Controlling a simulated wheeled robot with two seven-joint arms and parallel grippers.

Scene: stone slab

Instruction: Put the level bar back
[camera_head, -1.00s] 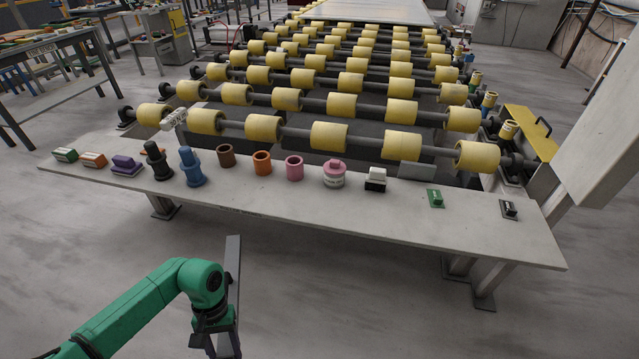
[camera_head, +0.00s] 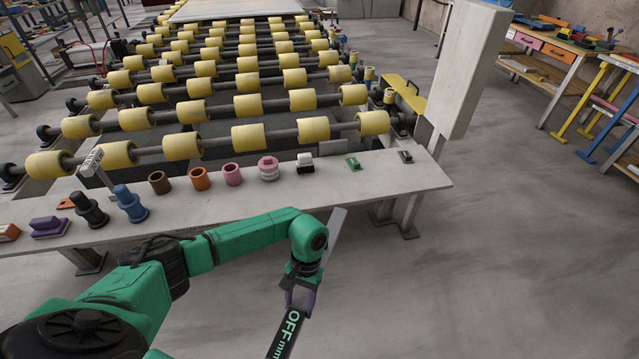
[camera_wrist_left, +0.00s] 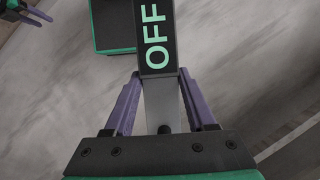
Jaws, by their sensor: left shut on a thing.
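The level bar (camera_head: 283,335) is a long flat bar, dark on one part with "OFF" lettering and plain grey toward its far end. My left gripper (camera_head: 300,290) is shut on it and holds it over the floor, in front of the stone slab (camera_head: 330,190). In the left wrist view the level bar (camera_wrist_left: 156,40) runs up between the purple fingers of my left gripper (camera_wrist_left: 160,90). The bar's near end runs out toward the bottom of the head view. My right gripper does not show clearly; a dark purple and green part is at the wrist view's top left corner.
On the slab stand blue (camera_head: 130,205) and black (camera_head: 90,210) stepped pieces, small cups (camera_head: 200,178), a pink round piece (camera_head: 268,168) and small blocks. A roller conveyor (camera_head: 220,110) lies behind. A workbench (camera_head: 560,50) with tools stands far right. The floor right of the slab is clear.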

